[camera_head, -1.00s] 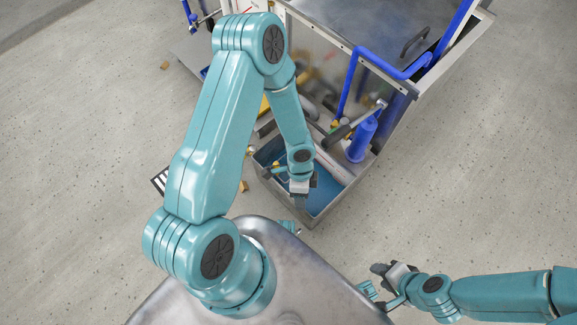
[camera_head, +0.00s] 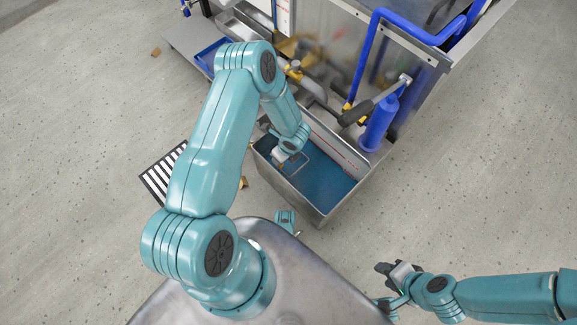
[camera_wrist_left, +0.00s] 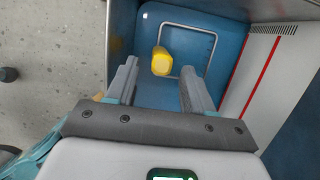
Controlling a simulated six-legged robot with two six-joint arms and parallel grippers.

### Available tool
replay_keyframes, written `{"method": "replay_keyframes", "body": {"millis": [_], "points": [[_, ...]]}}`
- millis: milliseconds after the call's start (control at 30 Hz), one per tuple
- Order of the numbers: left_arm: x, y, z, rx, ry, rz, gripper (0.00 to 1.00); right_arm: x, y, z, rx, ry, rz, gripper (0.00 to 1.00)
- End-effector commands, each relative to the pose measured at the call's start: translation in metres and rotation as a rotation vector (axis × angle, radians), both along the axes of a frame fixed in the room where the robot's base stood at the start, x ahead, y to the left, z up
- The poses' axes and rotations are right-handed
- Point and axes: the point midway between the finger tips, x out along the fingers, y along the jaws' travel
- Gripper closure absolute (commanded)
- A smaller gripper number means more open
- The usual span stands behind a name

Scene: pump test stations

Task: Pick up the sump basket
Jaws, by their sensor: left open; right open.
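A metal-walled sump tank (camera_head: 315,205) with a blue interior stands in front of the pump station. A thin square wire loop (camera_head: 299,161) shows inside it, probably part of the sump basket; the rest of the basket cannot be made out. In the left wrist view the wire loop (camera_wrist_left: 211,55) lies just beyond the fingertips, with a yellow piece (camera_wrist_left: 161,62) at its left side. My left gripper (camera_wrist_left: 158,78) is open over the tank, apart from the loop as far as I can tell, with the yellow piece in line with the finger gap. My right gripper (camera_head: 388,272) is open and empty, away from the tank.
A blue upright cylinder (camera_head: 379,125) and a dark-handled lever (camera_head: 370,107) stand at the tank's back right. Blue pipes (camera_head: 405,30) run above. A striped floor mat (camera_head: 160,172) lies to the left. The floor on the right is clear.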

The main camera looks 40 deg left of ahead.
Motion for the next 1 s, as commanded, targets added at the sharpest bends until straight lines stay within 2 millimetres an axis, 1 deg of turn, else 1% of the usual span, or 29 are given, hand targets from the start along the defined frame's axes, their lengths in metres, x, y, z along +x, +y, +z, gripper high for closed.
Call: {"method": "replay_keyframes", "body": {"millis": [167,333,433,500,667,700,767,800,833,867,1000], "points": [[0.0,0.005,-0.011,0.0,0.0,0.001,0.48,0.001,-0.001,-0.005,0.0,-0.002,-0.004,0.57],[0.001,0.016,-0.037,0.0,0.0,0.003,0.48,0.003,-0.003,-0.02,-0.002,-0.006,-0.013,0.57],[0.001,0.021,-0.051,0.0,0.001,0.001,0.48,0.005,-0.004,-0.025,-0.004,-0.008,-0.018,0.57],[0.002,0.023,-0.054,0.001,0.0,0.0,0.48,0.005,-0.005,-0.026,-0.004,-0.009,-0.02,0.57],[0.002,0.022,-0.052,0.0,-0.001,0.0,0.48,0.005,-0.005,-0.024,-0.004,-0.009,-0.02,0.57],[0.002,0.022,-0.052,0.0,0.0,0.0,0.51,0.005,-0.005,-0.024,-0.004,-0.009,-0.02,0.57],[0.002,0.022,-0.052,0.0,0.0,0.0,0.71,0.005,-0.005,-0.024,-0.004,-0.009,-0.02,0.57],[0.002,0.022,-0.052,0.0,0.0,0.0,0.84,0.005,-0.005,-0.024,-0.004,-0.009,-0.02,0.57],[0.002,0.022,-0.052,0.0,0.0,0.0,0.93,0.005,-0.005,-0.024,-0.004,-0.009,-0.02,0.57],[0.002,0.022,-0.052,0.0,0.0,0.0,1.0,0.005,-0.005,-0.024,-0.004,-0.009,-0.02,0.57],[0.002,0.022,-0.052,0.0,-0.001,0.001,1.0,0.005,-0.005,-0.024,-0.004,-0.009,-0.02,0.57]]}}
